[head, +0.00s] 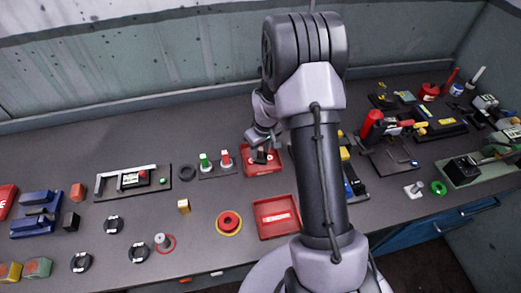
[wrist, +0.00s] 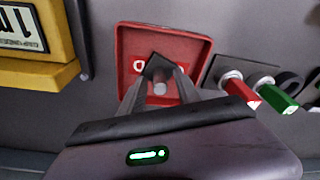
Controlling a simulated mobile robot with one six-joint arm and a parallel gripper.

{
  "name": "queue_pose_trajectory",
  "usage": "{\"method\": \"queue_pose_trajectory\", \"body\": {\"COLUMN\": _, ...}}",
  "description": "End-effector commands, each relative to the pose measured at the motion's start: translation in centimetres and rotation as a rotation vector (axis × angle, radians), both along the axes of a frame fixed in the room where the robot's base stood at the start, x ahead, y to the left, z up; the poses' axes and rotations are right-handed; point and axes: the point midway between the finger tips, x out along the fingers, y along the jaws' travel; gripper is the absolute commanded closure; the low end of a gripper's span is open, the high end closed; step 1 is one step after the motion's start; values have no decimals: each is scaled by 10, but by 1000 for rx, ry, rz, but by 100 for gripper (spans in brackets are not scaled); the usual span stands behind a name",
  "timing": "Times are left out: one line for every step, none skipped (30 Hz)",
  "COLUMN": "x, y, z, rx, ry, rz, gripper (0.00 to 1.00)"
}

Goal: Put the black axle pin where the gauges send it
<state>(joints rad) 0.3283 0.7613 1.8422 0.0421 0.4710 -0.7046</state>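My gripper (head: 260,147) is low over the far red tray (head: 248,170), pointing down into it. In the wrist view the gripper fingers (wrist: 160,88) reach into this tray (wrist: 130,50). A dark, blocky shape (wrist: 157,64) and a short grey cylinder end (wrist: 158,88) show between the fingers. I cannot tell whether these are the black axle pin or whether the fingers are closed on it.
A second red tray (head: 258,226) lies nearer. A red ring part on a yellow ring (head: 229,222), a grey pin in a red ring (head: 163,242) and several dark rings lie leftward. A yellow-and-dark unit (wrist: 38,72) stands beside the far tray. My arm hides part of the bench.

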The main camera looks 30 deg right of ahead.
Motion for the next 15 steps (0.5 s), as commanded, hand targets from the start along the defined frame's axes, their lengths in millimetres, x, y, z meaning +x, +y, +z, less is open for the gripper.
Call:
{"method": "queue_pose_trajectory", "body": {"x": 0, "y": 0, "z": 0, "rx": 0, "ry": 0, "rz": 0, "gripper": 60}}
{"method": "queue_pose_trajectory", "body": {"x": 0, "y": 0, "z": 0, "rx": 0, "ry": 0, "rz": 0, "gripper": 60}}
{"method": "queue_pose_trajectory", "body": {"x": 0, "y": 0, "z": 0, "rx": 0, "ry": 0, "rz": 0, "gripper": 60}}
{"method": "queue_pose_trajectory", "body": {"x": 0, "y": 0, "z": 0, "rx": 0, "ry": 0, "rz": 0, "gripper": 60}}
{"method": "queue_pose_trajectory", "body": {"x": 0, "y": 0, "z": 0, "rx": 0, "ry": 0, "rz": 0, "gripper": 60}}
{"method": "queue_pose_trajectory", "body": {"x": 0, "y": 0, "z": 0, "rx": 0, "ry": 0, "rz": 0, "gripper": 60}}
{"method": "queue_pose_trajectory", "body": {"x": 0, "y": 0, "z": 1, "rx": 0, "ry": 0, "rz": 0, "gripper": 60}}
{"method": "queue_pose_trajectory", "body": {"x": 0, "y": 0, "z": 2, "rx": 0, "ry": 0, "rz": 0, "gripper": 60}}
{"method": "queue_pose_trajectory", "body": {"x": 0, "y": 0, "z": 5, "rx": 0, "ry": 0, "rz": 0, "gripper": 60}}
{"method": "queue_pose_trajectory", "body": {"x": 0, "y": 0, "z": 9, "rx": 0, "ry": -1, "rz": 0, "gripper": 60}}
{"method": "queue_pose_trajectory", "body": {"x": -1, "y": 0, "z": 14, "rx": -1, "ry": -2, "rz": 0, "gripper": 60}}
{"method": "queue_pose_trajectory", "body": {"x": -1, "y": -1, "z": 24, "rx": -2, "ry": -3, "rz": 0, "gripper": 60}}
{"method": "queue_pose_trajectory", "body": {"x": -3, "y": -1, "z": 33, "rx": -2, "ry": -4, "rz": 0, "gripper": 60}}
{"method": "queue_pose_trajectory", "body": {"x": -4, "y": -1, "z": 42, "rx": -1, "ry": -4, "rz": -1, "gripper": 60}}
{"method": "queue_pose_trajectory", "body": {"x": -6, "y": -1, "z": 55, "rx": -2, "ry": -4, "rz": 0, "gripper": 60}}
